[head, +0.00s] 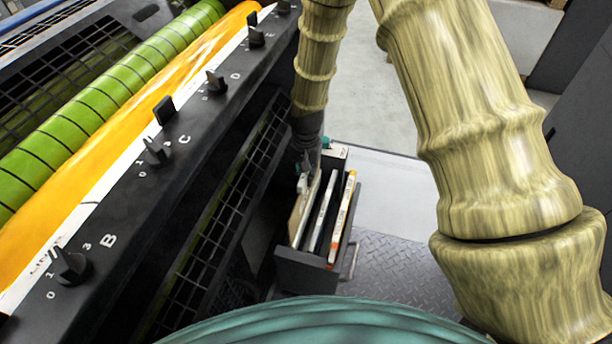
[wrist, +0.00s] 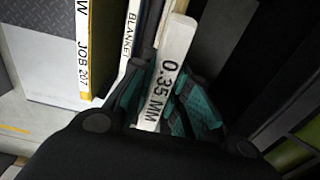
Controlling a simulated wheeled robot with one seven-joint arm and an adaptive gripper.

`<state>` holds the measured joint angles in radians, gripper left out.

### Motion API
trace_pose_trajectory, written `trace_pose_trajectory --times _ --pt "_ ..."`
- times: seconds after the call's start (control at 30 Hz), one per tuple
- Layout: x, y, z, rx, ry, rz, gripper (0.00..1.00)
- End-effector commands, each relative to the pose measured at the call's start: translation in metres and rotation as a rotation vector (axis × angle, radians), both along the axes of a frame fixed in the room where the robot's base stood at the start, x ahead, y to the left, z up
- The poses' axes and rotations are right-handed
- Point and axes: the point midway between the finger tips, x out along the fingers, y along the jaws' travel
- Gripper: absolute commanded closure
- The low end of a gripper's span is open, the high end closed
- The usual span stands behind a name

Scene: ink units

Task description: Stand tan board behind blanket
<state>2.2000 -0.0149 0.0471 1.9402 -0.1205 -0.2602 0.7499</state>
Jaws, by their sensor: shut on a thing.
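The tan board (head: 300,222) shows at the left side of a dark open box in the head view. Its white edge strip, marked 0.35 MM, fills the middle of the wrist view (wrist: 172,62). My gripper (head: 304,182) is shut on it, with teal fingers on both sides in the wrist view (wrist: 163,100). The blanket (head: 320,212) is a thin upright board to its right in the box. Its BLANKET label shows in the wrist view (wrist: 130,38). The tan board leans slightly relative to it. I cannot tell whether its bottom edge rests on the box floor.
A white board with an orange-yellow edge (head: 342,218) stands right of the blanket; its JOB label shows in the wrist view (wrist: 84,55). The dark box (head: 305,268) sits close beside the machine's black rail (head: 195,125) with knobs. Diamond-plate floor (head: 395,265) lies to the right.

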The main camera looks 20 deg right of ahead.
Motion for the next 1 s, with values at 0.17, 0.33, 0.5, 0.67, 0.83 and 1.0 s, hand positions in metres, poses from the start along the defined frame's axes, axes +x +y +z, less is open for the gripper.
trace_pose_trajectory --times 0.17,0.33,0.5,0.67,0.83,1.0 --pt "0.0 0.0 -0.015 0.0 0.0 0.0 1.0" --pt "0.0 0.0 -0.028 0.001 0.001 -0.001 1.0" --pt "0.0 0.0 -0.041 0.001 0.001 -0.001 1.0" --pt "0.0 0.0 -0.053 0.0 0.0 0.0 1.0" --pt "0.0 0.0 -0.062 0.0 0.0 0.0 1.0" --pt "0.0 0.0 -0.076 0.0 0.0 -0.001 1.0"
